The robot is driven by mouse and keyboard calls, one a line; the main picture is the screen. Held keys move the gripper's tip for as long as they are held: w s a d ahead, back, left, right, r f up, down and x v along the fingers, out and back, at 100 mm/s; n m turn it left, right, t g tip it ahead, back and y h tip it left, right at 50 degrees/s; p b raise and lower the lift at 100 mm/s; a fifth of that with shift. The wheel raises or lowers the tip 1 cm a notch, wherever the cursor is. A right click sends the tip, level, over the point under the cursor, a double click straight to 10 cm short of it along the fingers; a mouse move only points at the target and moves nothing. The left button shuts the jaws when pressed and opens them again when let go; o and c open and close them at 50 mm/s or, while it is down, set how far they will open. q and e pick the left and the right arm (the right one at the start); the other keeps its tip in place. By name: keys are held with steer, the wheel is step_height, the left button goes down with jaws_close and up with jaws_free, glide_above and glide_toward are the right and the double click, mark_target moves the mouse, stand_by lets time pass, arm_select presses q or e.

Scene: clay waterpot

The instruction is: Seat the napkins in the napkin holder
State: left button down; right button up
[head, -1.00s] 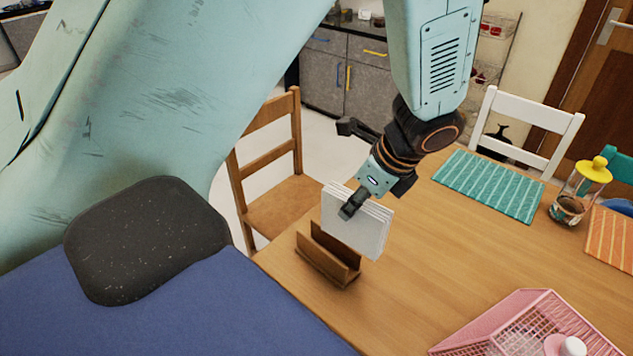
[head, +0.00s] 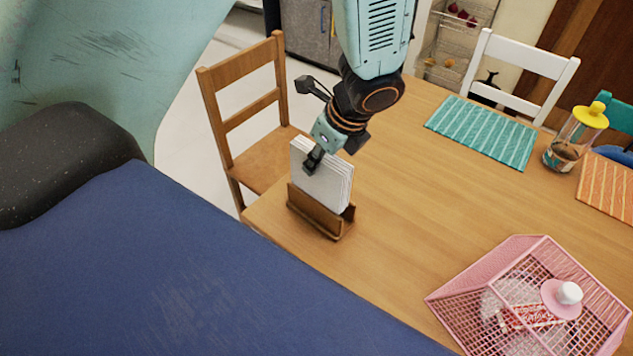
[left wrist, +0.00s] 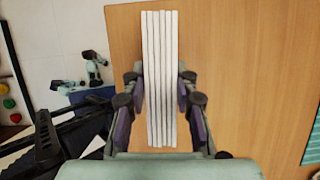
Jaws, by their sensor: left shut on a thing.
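The white napkins (head: 329,188) stand upright as a stack, with their lower part between the walls of the brown wooden napkin holder (head: 316,213). The holder stands on the table near its left edge. My left gripper (head: 312,160) is shut on the upper part of the stack. In the left wrist view the napkins (left wrist: 160,80) show edge-on between the two fingers of my left gripper (left wrist: 160,100). The holder does not show there, and whether the napkins touch its floor is hidden. My right gripper is not in view.
A pink mesh food cover (head: 490,262) stands at the table's front right. A teal placemat (head: 483,132), a glass jar with a yellow lid (head: 575,140) and an orange placemat (head: 610,188) lie farther back. A wooden chair (head: 260,120) stands left. The table's middle is clear.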

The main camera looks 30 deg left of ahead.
mark_target(321, 180)
arm_select(q)
steer(key=shift+s+d+f, duration=0.1)
steer(key=shift+d+f, duration=0.1)
steer(key=shift+f, duration=0.3)
steer(key=shift+s+d+f, duration=0.1)
steer(key=shift+d+f, duration=0.05)
steer(key=shift+f, duration=0.3)
steer(key=f+b, duration=0.1)
steer(key=f, duration=0.2)
steer(key=shift+w+a+f+b, duration=0.15)
steer(key=shift+w+f+b, duration=0.15)
steer(key=shift+w+b, duration=0.1)
steer(key=shift+a+f, duration=0.1)
steer(key=shift+f, duration=0.1)
steer(key=shift+s+r, duration=0.15)
steer(key=shift+r, duration=0.1)
steer(key=shift+s+d, duration=0.1)
steer(key=shift+d, duration=0.1)
steer(key=shift+w+a+f+b, duration=0.2)
steer(key=shift+f+b, duration=0.15)
steer(key=shift+f, duration=0.3)
steer(key=shift+d+r, duration=0.1)
steer(key=c, duration=1.3)
jaws_free()
steer(key=shift+s, duration=0.1)
steer(key=shift+o, duration=1.2)
